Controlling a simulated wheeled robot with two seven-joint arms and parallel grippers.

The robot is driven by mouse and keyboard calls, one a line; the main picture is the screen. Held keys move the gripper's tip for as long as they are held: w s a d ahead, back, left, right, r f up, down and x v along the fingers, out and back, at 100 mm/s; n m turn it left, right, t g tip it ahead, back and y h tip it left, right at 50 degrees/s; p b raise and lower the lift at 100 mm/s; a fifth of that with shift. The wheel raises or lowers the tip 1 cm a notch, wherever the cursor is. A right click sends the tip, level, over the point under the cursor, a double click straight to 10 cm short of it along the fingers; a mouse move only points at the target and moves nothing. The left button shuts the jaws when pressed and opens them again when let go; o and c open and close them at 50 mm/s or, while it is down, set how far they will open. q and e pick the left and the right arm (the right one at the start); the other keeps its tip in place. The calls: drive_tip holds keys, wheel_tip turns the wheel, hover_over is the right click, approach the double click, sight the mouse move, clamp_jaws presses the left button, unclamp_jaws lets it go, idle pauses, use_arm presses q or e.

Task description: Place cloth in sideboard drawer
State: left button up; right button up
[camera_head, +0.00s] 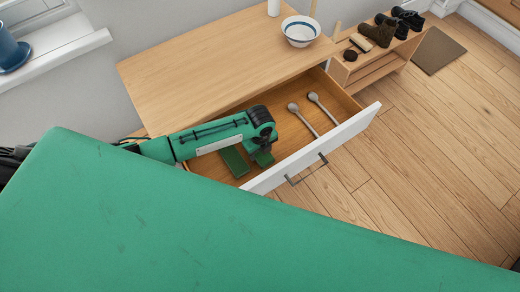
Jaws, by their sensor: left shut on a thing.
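The sideboard drawer (344,134) is pulled open, with its white front and dark handle facing the lower right. My left gripper (260,150) reaches in from the left and points down into the left part of the drawer. It is shut on a dark green cloth (234,162), which shows beside the fingers, inside the drawer outline. I cannot tell whether the cloth touches the drawer floor. The fingertips are partly hidden. My right gripper is not in view.
Two spoon-like utensils (320,107) lie in the drawer to the right. A white and blue bowl (300,31) stands on the wooden sideboard top (200,65). A low shoe rack (375,67) stands at the right. My green body covers the lower view.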

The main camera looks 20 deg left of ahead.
use_arm(q)
drive_tip(key=o, duration=1)
drive_tip(key=shift+f, duration=0.1)
drive_tip(key=shift+c, duration=0.2)
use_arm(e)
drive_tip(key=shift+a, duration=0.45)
use_arm(q)
drive_tip(key=shift+r, duration=0.5)
wheel_tip(320, 180, up, 11)
drive_tip(key=shift+r+b, duration=0.2)
drive_tip(key=shift+b, duration=0.2)
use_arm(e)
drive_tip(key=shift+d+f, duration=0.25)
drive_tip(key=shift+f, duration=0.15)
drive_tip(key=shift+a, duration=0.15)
